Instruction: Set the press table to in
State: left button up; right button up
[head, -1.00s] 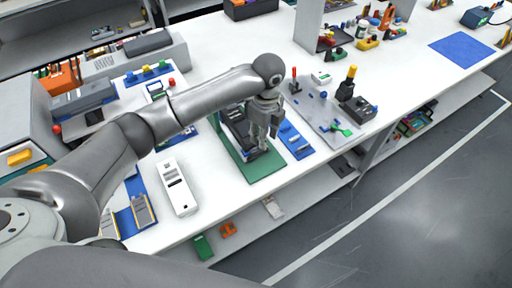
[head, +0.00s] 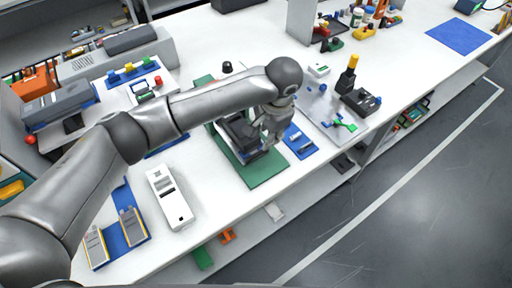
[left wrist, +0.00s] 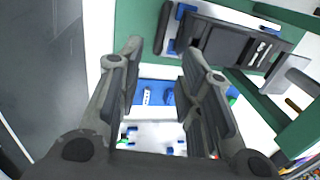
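The press is a dark unit (head: 236,128) on a green base plate (head: 264,172) in the middle of the bench. I take its dark sliding part to be the press table; how far in or out it sits is unclear. In the left wrist view the dark unit (left wrist: 225,42) lies at upper right on the green plate. My left gripper (head: 268,146) hangs at the press's right side in the head view and hides part of it. In the left wrist view its fingers (left wrist: 165,75) are apart with nothing between them. My right gripper is out of view.
A blue mat (head: 299,141) and a grey plate with tools (head: 334,127) lie right of the press. A white handheld device (head: 170,196) and a blue tray (head: 121,226) lie to the left. The bench's front edge is close to the green plate.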

aim_at(261, 151)
pick_arm(q)
jog(key=f, duration=0.3)
jog(key=w+f, duration=0.1)
jog(key=f, duration=0.2)
jog(key=a+f+p, duration=0.1)
jog(key=f, duration=0.2)
jog(key=shift+w+f, duration=0.2)
jog(key=shift+f, duration=0.05)
grip_shut()
jog(key=shift+w, duration=0.1)
